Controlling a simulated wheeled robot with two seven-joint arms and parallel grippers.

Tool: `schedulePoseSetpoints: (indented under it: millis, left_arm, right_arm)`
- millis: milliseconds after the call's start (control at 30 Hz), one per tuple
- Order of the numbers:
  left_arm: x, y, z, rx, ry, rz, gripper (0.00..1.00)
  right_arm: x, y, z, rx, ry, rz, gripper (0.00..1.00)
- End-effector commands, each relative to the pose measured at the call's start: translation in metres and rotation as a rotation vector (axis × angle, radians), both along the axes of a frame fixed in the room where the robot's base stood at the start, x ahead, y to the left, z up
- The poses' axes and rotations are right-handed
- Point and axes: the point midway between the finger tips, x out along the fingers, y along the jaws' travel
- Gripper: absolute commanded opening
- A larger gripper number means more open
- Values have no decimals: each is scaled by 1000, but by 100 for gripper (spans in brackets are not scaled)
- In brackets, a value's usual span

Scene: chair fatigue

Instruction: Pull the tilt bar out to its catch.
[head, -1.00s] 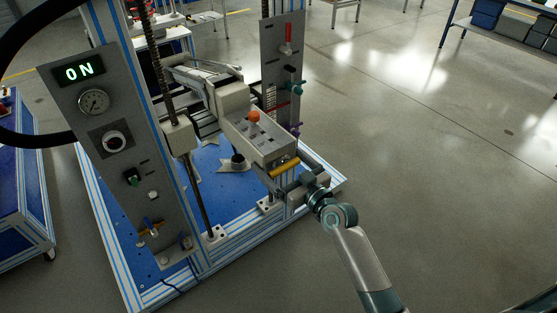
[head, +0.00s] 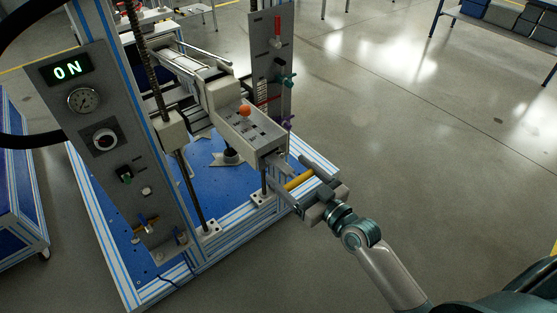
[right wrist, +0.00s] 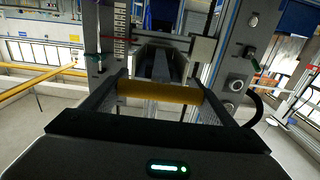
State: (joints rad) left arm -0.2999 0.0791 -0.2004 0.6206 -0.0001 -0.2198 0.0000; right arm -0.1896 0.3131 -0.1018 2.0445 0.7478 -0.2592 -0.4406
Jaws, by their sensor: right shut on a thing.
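The tilt bar is a yellow crossbar (head: 299,180) at the near end of a grey box-shaped head (head: 250,130) with an orange knob (head: 245,110). It stands clear of the box's end face, with grey metal showing in the gap. My right gripper (head: 291,173) is shut on the bar, one finger at each end. In the right wrist view the yellow bar (right wrist: 160,92) spans between the two dark fingers, and grey rods run behind it towards the machine. Whether the catch is engaged cannot be seen. My left gripper is not in view.
A left panel (head: 100,110) carries a lit "ON" display, a gauge and knobs. A narrower right panel (head: 270,60) has red, teal and purple handles. The blue-and-silver frame base (head: 215,236) lies below. The floor on the right is open.

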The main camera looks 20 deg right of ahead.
Motion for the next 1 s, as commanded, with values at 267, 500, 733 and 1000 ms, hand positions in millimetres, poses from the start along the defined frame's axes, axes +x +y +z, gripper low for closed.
schedulePoseSetpoints:
  millis: [267,500,733,1000]
  left_arm:
    - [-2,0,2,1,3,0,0]
    - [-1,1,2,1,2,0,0]
    - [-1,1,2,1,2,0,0]
    - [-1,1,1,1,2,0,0]
  right_arm:
    - [-23,-8,0,-3,1,1,39]
    - [-23,-8,-1,-1,3,1,39]
    - [-23,-8,0,0,1,1,93]
    - [-26,-9,-1,-1,1,1,93]
